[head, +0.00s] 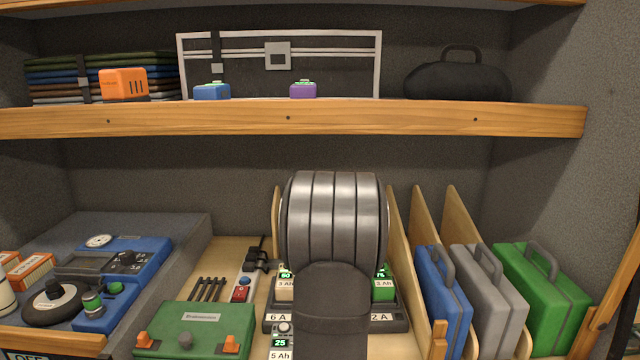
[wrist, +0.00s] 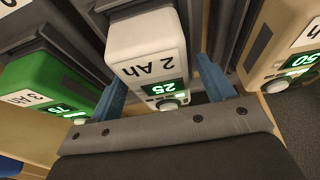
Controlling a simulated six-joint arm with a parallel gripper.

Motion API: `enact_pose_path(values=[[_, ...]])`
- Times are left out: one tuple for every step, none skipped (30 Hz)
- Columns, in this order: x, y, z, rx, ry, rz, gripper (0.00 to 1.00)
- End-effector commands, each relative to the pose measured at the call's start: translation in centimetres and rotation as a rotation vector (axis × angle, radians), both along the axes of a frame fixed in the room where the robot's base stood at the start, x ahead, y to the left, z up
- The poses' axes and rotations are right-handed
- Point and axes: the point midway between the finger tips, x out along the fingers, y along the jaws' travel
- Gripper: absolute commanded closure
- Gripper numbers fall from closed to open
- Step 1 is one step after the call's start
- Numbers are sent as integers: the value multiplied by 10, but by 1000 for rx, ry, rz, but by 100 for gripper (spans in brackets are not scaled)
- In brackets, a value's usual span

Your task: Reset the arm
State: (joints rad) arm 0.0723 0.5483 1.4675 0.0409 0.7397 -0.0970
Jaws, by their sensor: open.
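My gripper (wrist: 163,85) shows in the wrist view with its two blue fingers apart, one on each side of a white battery (wrist: 146,45) marked 2 Ah and 25. I cannot tell whether the fingers touch it. The battery sits in a dark charger slot. A green battery (wrist: 50,85) is to its left and a beige battery (wrist: 285,50) to its right. In the head view my grey arm covers the middle of the charger (head: 395,322) and hides my gripper. A green battery (head: 384,289) shows at the arm's right.
Wooden dividers (head: 400,235) stand close right of the arm, beside blue (head: 440,300), grey (head: 488,300) and green (head: 545,300) cases. A green box (head: 200,330) lies front left. A shelf (head: 290,119) crosses above. A 5 Ah battery (head: 281,352) is at the front.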

Motion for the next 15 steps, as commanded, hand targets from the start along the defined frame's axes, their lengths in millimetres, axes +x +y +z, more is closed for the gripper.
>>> enact_pose_path(values=[[-3, 0, 17, -1, -11, 0, 26], [-5, 0, 23, -1, -11, 0, 26], [-8, 0, 30, -1, -11, 0, 26], [-11, 0, 36, -1, -10, 0, 26], [-13, 0, 42, -1, -10, 0, 26], [-16, 0, 49, -1, -10, 0, 26], [-18, 0, 54, -1, -10, 0, 26], [-21, 0, 60, -1, -10, 0, 26], [-24, 0, 67, -1, -10, 0, 26], [-26, 0, 73, -1, -10, 0, 26], [-28, 0, 79, -1, -10, 0, 26], [-31, 0, 86, -1, -10, 0, 26], [-34, 0, 92, -1, -10, 0, 26], [-36, 0, 97, -1, -10, 0, 26], [-39, 0, 105, -1, -10, 0, 26]])
